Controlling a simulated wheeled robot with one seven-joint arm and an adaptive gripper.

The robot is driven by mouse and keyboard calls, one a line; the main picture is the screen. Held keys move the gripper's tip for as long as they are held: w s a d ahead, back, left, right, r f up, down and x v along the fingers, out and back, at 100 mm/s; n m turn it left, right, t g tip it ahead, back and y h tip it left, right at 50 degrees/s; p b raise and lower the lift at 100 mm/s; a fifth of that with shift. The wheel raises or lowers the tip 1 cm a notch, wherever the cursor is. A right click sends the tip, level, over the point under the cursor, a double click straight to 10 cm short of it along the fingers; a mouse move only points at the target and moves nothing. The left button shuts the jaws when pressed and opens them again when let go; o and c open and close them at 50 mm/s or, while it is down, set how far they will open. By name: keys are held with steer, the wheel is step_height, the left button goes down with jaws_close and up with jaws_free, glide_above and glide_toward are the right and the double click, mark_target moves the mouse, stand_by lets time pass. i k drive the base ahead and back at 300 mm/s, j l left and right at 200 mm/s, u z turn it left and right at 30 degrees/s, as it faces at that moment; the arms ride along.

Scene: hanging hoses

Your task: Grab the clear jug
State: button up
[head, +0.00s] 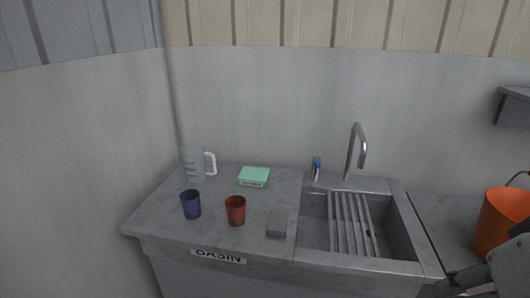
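The clear jug (194,164) stands upright at the back left of the grey counter, close to the corner of the walls. It is see-through and bluish, with a white handle (210,163) on its right side. Part of my arm shows at the lower right edge, cut off by the frame. Dark parts there may belong to my gripper, but no fingertips can be made out. This end of my arm is far to the right of the jug, across the sink.
A blue cup (191,205) and a red cup (235,211) stand in front of the jug. A green box (254,177) lies to its right. Farther right are a grey block (280,224), the sink (388,232), a tall faucet (350,150) and an orange bucket (498,220).

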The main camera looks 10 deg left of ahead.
mark_target(193, 158)
steer(key=i+j+z, duration=0.15)
steer(key=z, duration=0.3)
steer(key=i+j+z, duration=0.1)
steer(key=j+z, duration=0.15)
steer(key=z, duration=0.15)
steer(key=i+j+z, duration=0.1)
steer(key=j+z, duration=0.15)
steer(key=z, duration=0.2)
steer(key=j+u, duration=0.3)
steer(key=j, duration=0.35)
steer(key=j+u, duration=0.3)
steer(key=j, duration=0.3)
steer(key=j+u, duration=0.2)
steer(key=j, duration=0.8)
steer(key=i, duration=0.05)
